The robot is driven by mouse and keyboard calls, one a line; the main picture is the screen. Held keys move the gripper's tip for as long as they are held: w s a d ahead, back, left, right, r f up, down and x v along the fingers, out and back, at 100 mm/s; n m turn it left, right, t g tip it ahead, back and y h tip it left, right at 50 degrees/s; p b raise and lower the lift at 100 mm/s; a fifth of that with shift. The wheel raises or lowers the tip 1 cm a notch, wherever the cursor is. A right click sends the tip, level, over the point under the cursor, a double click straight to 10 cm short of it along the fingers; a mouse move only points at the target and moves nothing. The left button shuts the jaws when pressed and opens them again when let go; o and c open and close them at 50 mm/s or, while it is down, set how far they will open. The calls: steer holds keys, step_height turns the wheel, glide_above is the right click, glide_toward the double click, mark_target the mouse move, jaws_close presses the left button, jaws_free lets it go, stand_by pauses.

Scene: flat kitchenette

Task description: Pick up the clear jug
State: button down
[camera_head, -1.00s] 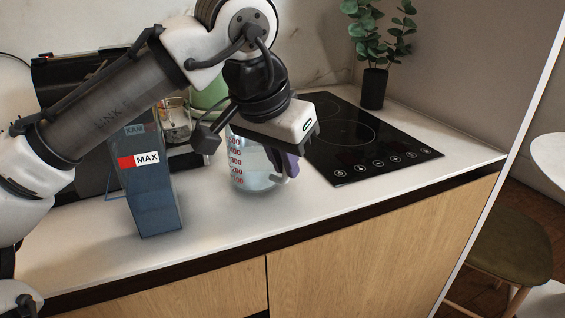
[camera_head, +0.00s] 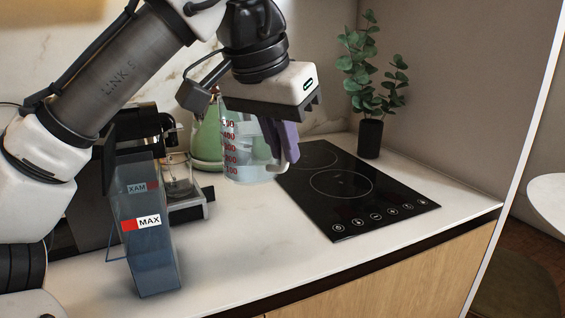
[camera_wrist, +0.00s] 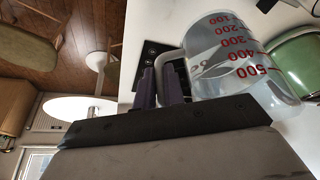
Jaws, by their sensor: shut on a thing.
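The clear jug (camera_head: 240,150) has red measuring marks and hangs from my gripper (camera_head: 284,150) in the head view, roughly upright. Its base appears raised off the worktop. My gripper's purple fingers are shut on the jug's handle, on the jug's right side. In the wrist view the jug (camera_wrist: 225,50) fills the upper right, with my gripper (camera_wrist: 160,85) at its handle. The jug's top rim is partly hidden behind my gripper in the head view.
A blue-tinted clear container marked MAX (camera_head: 148,240) stands front left. Behind are a coffee machine (camera_head: 140,125) and a green kettle-like item (camera_head: 207,140). A black hob (camera_head: 350,190) lies to the right, a potted plant (camera_head: 369,135) behind it.

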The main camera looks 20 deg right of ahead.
step_height(320, 180, up, 7)
steer(key=p, duration=0.1)
stand_by(0.5)
